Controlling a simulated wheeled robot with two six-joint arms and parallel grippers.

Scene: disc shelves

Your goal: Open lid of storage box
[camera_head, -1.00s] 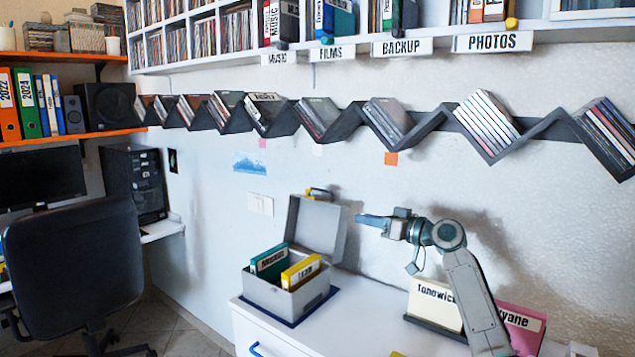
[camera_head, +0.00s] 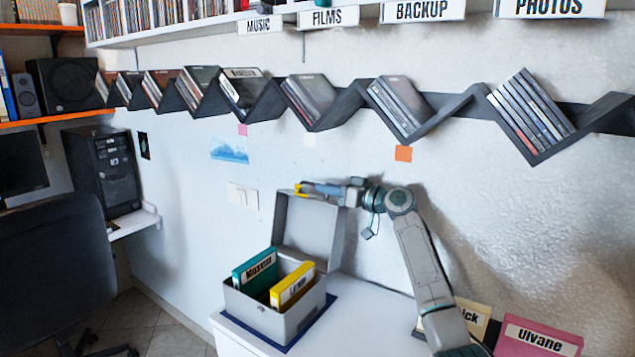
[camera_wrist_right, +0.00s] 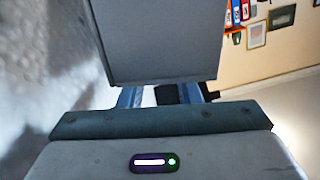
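The grey storage box (camera_head: 262,318) stands on the white cabinet. Its lid (camera_head: 308,238) is raised, standing steeply upright at the back of the box. My right gripper (camera_head: 318,189) is level with that top edge and overlaps the handle in the head view; contact is unclear. In the right wrist view a grey panel (camera_wrist_right: 155,40), seemingly the lid, hides the fingertips. The visible finger parts stand apart, with no handle visible between them. My left gripper is not in view.
Teal (camera_head: 255,270) and yellow (camera_head: 293,284) cases stand inside the box. A dark zigzag shelf (camera_head: 437,120) with discs runs along the wall above my arm. A pink case (camera_head: 540,338) and a cream case (camera_head: 478,318) are at lower right. A chair (camera_head: 50,255) is at left.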

